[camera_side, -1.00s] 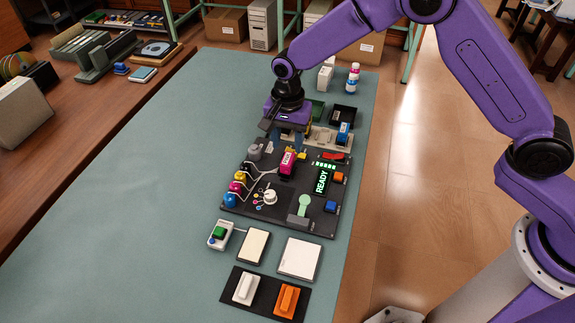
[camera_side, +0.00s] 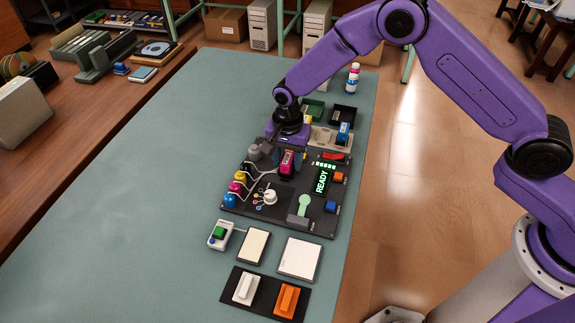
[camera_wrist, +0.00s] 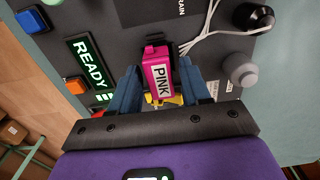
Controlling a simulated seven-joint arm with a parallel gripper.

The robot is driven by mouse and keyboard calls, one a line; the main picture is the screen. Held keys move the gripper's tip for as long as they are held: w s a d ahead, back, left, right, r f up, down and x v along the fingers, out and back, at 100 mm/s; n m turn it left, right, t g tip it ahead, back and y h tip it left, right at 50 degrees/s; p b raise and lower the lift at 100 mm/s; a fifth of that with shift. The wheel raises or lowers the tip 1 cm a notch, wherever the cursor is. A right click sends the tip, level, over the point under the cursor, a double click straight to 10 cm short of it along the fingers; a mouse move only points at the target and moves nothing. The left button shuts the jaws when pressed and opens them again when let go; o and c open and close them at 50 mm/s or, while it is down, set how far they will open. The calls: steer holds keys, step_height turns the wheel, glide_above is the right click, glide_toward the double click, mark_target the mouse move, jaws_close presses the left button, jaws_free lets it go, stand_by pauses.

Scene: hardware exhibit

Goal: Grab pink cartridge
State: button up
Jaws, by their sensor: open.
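The pink cartridge (camera_side: 286,163), labelled PINK, stands in a dark holder on the black panel. In the wrist view the cartridge (camera_wrist: 158,78) lies between my gripper's two blue fingers. My gripper (camera_wrist: 160,88) is open, with one finger on each side of the cartridge. A narrow gap seems to show on each side, though contact is hard to judge. In the side view my gripper (camera_side: 286,152) is low over the panel's back part, and its fingers are mostly hidden.
The black panel (camera_side: 265,222) carries a READY display (camera_side: 321,182), a white knob (camera_side: 270,197), coloured knobs with white cables, and a green lever (camera_side: 304,203). A blue cartridge (camera_side: 343,133) stands in a tray behind. The left part of the green mat (camera_side: 130,200) is clear.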

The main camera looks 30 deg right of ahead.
mark_target(288, 159)
steer(key=c, duration=0.7)
steer(key=shift+r, duration=3.25)
steer(key=shift+c, duration=0.2)
steer(key=shift+o, duration=0.2)
